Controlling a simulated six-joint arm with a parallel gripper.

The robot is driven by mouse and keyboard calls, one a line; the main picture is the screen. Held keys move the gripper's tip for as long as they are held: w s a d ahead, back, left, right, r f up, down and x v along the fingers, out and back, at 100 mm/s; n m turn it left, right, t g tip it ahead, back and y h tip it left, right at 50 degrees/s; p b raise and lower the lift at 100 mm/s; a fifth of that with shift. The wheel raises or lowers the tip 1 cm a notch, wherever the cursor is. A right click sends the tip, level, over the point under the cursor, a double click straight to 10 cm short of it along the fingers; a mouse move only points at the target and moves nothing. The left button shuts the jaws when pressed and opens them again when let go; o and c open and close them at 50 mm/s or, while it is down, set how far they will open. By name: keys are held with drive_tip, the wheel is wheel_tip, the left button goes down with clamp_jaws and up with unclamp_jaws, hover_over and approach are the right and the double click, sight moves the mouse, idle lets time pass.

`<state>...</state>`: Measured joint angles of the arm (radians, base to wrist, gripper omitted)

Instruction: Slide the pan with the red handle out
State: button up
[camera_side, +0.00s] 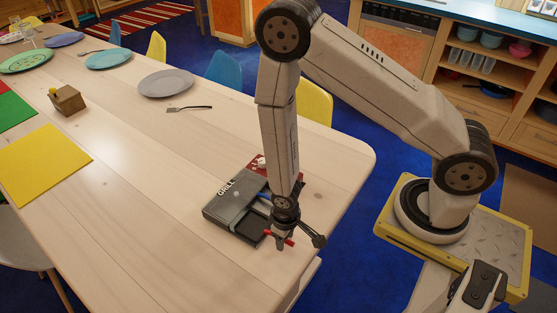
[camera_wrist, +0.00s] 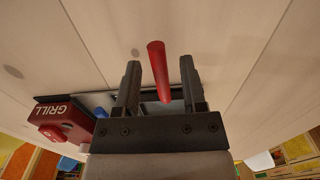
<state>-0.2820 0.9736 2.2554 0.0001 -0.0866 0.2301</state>
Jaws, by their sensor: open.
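The grill (camera_side: 233,196) is a low dark grey box near the table's right end, lettered GRILL; its red panel shows in the wrist view (camera_wrist: 60,125). The red handle (camera_side: 274,235) sticks out at its near side, and in the wrist view the handle (camera_wrist: 156,60) points up between my fingers. The pan it belongs to is mostly hidden by the grill and my gripper. My gripper (camera_side: 293,238) is open, with one finger on each side of the red handle (camera_wrist: 160,64). Whether either finger touches it I cannot tell.
A blue handle (camera_side: 264,196) shows beside my arm at the grill, and a blue piece (camera_wrist: 101,113) shows in the wrist view. The wooden table (camera_side: 170,180) is clear left of the grill. A grey plate (camera_side: 166,83) and fork (camera_side: 189,108) lie farther back.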

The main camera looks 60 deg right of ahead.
drive_tip(key=shift+r, duration=2.65)
drive_tip(key=shift+r, duration=0.15)
drive_tip(key=shift+w+d+r, duration=0.1)
drive_tip(key=shift+w+r, duration=0.1)
drive_tip(key=shift+r, duration=0.05)
drive_tip(key=d+r+t, duration=0.1)
drive_tip(key=d+r, duration=0.1)
drive_tip(key=r, duration=0.4)
drive_tip(key=d+r, duration=0.3)
drive_tip(key=r, duration=0.3)
drive_tip(key=w+d+r+t, duration=0.1)
drive_tip(key=d+r, duration=0.1)
drive_tip(key=r, duration=0.4)
drive_tip(key=shift+d+m+t, duration=0.25)
drive_tip(key=shift+m+t, duration=0.05)
